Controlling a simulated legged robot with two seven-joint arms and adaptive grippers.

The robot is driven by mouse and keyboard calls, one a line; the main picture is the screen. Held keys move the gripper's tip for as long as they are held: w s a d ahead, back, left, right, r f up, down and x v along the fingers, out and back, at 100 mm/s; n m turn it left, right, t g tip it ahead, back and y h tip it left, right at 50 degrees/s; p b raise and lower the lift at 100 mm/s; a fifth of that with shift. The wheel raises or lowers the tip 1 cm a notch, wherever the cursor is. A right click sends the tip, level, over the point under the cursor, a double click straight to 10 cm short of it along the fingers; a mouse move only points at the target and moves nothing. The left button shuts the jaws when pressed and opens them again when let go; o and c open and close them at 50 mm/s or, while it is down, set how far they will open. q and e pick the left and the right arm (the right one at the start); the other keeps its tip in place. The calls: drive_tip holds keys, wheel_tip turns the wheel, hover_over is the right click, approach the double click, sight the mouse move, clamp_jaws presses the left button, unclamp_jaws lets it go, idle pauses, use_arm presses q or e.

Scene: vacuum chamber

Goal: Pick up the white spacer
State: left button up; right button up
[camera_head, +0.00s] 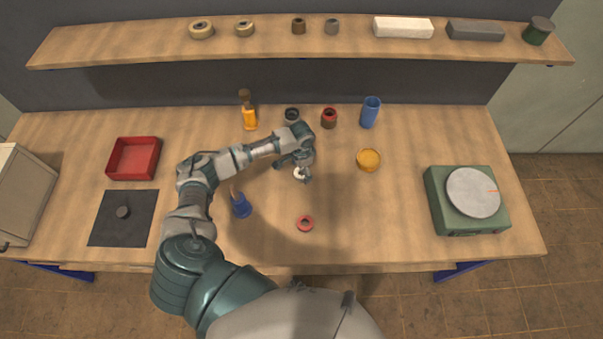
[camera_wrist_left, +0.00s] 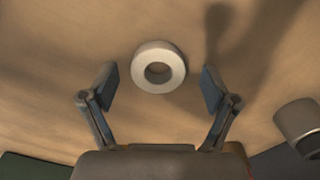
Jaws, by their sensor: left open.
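The white spacer (camera_head: 300,172) is a small ring lying on the wooden table, partly hidden by my left gripper in the head view. In the left wrist view the spacer (camera_wrist_left: 158,67) shows whole, with its centre hole visible. My left gripper (camera_head: 298,170) is over the spacer. In the left wrist view the fingers of my left gripper (camera_wrist_left: 160,88) are spread apart, one on each side of the ring and slightly short of it, with no visible contact. My right gripper is not in view.
A pink ring (camera_head: 305,223) lies nearer the front edge. Close by stand a blue holder (camera_head: 241,206), a grey-topped cylinder (camera_head: 292,114), a red-topped cylinder (camera_head: 329,118) and a yellow round container (camera_head: 368,160). The table between the yellow container and the green scale (camera_head: 440,205) is clear.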

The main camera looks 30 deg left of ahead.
use_arm(q)
drive_tip(key=shift+f, duration=0.2)
drive_tip(key=c, duration=1.1)
drive_tip(key=shift+r, duration=0.1)
